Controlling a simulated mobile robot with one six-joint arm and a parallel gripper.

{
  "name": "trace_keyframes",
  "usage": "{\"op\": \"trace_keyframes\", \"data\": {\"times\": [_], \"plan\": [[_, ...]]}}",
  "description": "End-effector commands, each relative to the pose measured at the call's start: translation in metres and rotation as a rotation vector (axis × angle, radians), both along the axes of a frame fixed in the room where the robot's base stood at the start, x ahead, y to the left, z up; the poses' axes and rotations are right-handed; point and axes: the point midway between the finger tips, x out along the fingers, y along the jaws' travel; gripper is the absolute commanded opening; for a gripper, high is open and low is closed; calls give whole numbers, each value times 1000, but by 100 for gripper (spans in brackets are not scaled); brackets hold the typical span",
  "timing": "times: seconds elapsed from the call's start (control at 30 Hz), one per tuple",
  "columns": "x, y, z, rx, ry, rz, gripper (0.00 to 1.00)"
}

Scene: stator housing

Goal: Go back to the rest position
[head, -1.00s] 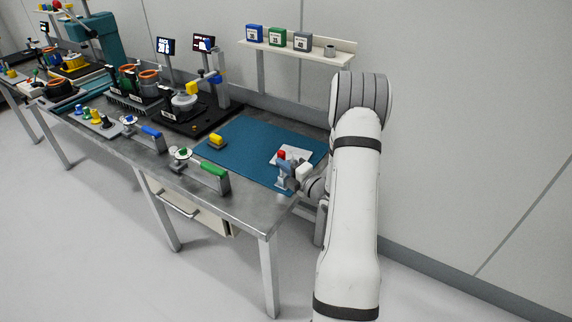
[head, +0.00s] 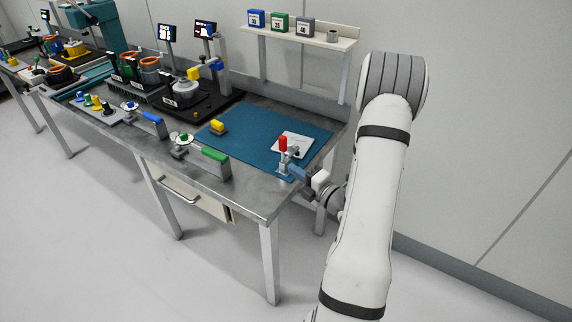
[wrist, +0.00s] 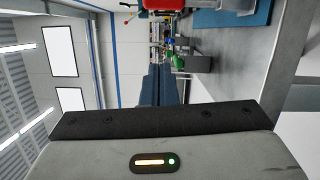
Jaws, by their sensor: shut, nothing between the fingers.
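My gripper (head: 292,170) is at the front right corner of the workbench, low over its edge. Its dark blue fingers (wrist: 160,85) are together and empty in the wrist view. A white plate (head: 297,141) lies on the mat behind the fixture.
A yellow block (head: 218,127) sits on the mat. A shelf (head: 300,38) with coloured boxes hangs at the back. Floor space right of the bench is clear.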

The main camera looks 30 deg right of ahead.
Motion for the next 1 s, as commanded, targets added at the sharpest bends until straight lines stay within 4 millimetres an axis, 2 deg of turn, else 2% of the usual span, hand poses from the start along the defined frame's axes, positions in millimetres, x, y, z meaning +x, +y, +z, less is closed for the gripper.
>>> {"op": "trace_keyframes", "data": {"times": [0.2,0.57,0.67,0.77,0.87,0.9,1.0], "plan": [[-17,-6,0,-1,0,-1,0],[-18,-6,0,-1,0,-1,0],[-17,0,5,-24,-7,25,0],[-16,28,20,-124,-36,135,0],[-22,78,43,-318,-105,341,0],[-29,101,52,-416,-145,441,0],[-55,152,69,-676,-274,695,0]]}}
